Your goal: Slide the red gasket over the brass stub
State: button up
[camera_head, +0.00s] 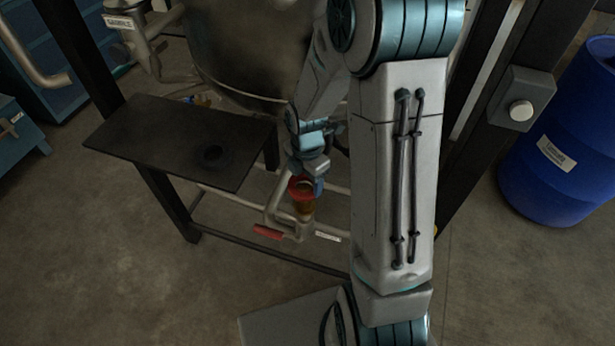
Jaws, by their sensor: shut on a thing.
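The red gasket (294,191) is a small ring below the wrist of my arm. My gripper (312,176) is shut on the gasket at its upper right edge; the fingertips are small and partly merge with it. The brass stub (305,207) points up from a pipe directly under the gasket. The gasket lines up with the top of the stub in this view. I cannot tell whether it is around the stub's end or just above it.
A red-handled valve (268,231) sits left of the stub on the pipe. A large metal vessel (245,45) is behind. A blue drum (560,150) stands at right.

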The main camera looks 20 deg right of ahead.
aim_at(307, 196)
jog(key=shift+f+b, duration=2.7)
jog(key=shift+f, duration=1.25)
jog(key=o, duration=1)
jog(key=shift+o, duration=0.2)
notch_tip(307, 196, up, 14)
jog(key=p, duration=0.2)
jog(key=shift+p, duration=0.4)
jog(key=shift+f, duration=0.1)
